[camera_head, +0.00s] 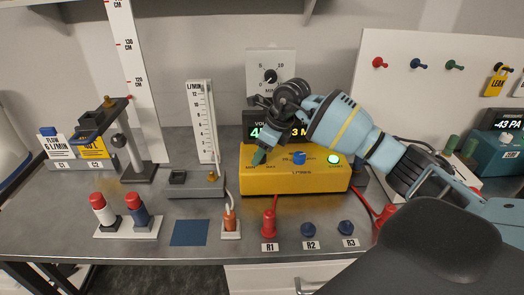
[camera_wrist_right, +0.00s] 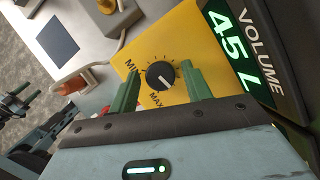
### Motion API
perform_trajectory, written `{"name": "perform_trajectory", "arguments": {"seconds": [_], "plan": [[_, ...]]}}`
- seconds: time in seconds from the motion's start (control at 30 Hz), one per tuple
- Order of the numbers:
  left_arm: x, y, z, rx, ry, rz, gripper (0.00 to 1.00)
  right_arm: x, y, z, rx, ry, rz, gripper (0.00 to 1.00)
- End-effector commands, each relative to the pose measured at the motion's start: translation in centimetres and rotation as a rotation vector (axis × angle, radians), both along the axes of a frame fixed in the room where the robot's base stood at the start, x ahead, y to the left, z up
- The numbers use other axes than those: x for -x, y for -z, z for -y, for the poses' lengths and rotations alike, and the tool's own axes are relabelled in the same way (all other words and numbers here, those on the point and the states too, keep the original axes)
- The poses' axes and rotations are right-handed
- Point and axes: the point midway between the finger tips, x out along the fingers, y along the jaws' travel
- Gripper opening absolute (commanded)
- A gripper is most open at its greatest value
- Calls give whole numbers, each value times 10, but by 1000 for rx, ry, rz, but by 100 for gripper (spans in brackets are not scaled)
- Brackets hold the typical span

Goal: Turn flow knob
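The yellow pump box (camera_head: 295,183) stands on the bench in the head view. The black flow knob (camera_wrist_right: 161,75), with a white pointer line and MIN and MAX marks, is on its yellow face in the right wrist view. My right gripper (camera_head: 259,157) is over the left part of the box and hides the knob in the head view. In the right wrist view its green fingers (camera_wrist_right: 165,84) are apart, one on each side of the knob, with visible gaps. Whether the tips reach the knob's depth is hard to tell.
A blue knob (camera_head: 299,158) and a lit green button (camera_head: 333,159) sit right of the gripper. The volume display (camera_wrist_right: 235,50) reads 45 L. A flowmeter (camera_head: 203,125) with a tube stands left of the box. Red R1 plug (camera_head: 269,223) is in front.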

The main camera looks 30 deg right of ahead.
Motion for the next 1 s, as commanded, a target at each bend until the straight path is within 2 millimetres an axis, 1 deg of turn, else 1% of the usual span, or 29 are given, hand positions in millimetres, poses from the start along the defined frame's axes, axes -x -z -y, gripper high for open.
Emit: {"name": "perform_trajectory", "arguments": {"seconds": [0.27, 0.37, 0.47, 0.7, 0.8, 1.0], "plan": [[0, 0, -2, -5, 5, 0, 52, 0, 0, 0, 0, 0, 0, 54], [0, 1, -2, -5, 5, 0, 52, 1, -3, 1, 0, 0, 1, 54], [0, 1, -2, -5, 4, -1, 52, 3, -13, 3, 0, 1, 3, 54], [1, 2, -1, -2, 2, -4, 52, 16, -48, 12, 1, 1, 3, 54], [1, 2, 0, 1, -2, -4, 52, 20, -60, 15, 0, 0, 1, 54], [1, 2, 2, 6, -7, -4, 52, 24, -72, 17, 1, 0, 1, 54]]}}
